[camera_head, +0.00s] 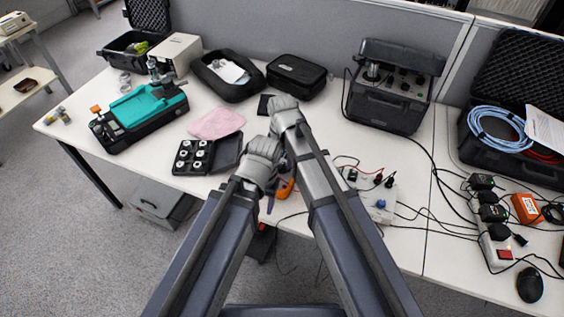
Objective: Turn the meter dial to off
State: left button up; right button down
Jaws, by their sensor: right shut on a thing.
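The orange and dark meter (285,187) is at the front edge of the white table, mostly covered by my two grippers and arms. Its dial is hidden from view. My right gripper (288,160) is over the meter, shut on what appears to be its dial; its fingertips are largely hidden. My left gripper (268,200) is just left of it, close beside the meter. Its fingers are mostly hidden, so I cannot tell whether they are open or shut.
A tray of round parts (194,157) and a pink cloth (216,123) lie left. A grey box with red and black plugs (379,200) stands right, with loose cables. A black instrument case (388,105) is behind. A power strip (495,248) lies far right.

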aim_at(282, 165)
jog(key=n, duration=0.6)
jog(key=shift+n, duration=0.3)
dwell(0.4)
jog(key=shift+c, duration=2.1)
grip_release()
pick_arm(q)
jog(key=shift+r, duration=0.1)
pick_arm(e)
notch_tip(282, 165, up, 8)
jog(key=p, duration=0.8)
pick_arm(q)
notch_tip(282, 165, up, 8)
jog(key=shift+f, duration=0.2)
pick_arm(e)
jog(key=shift+f, duration=0.1)
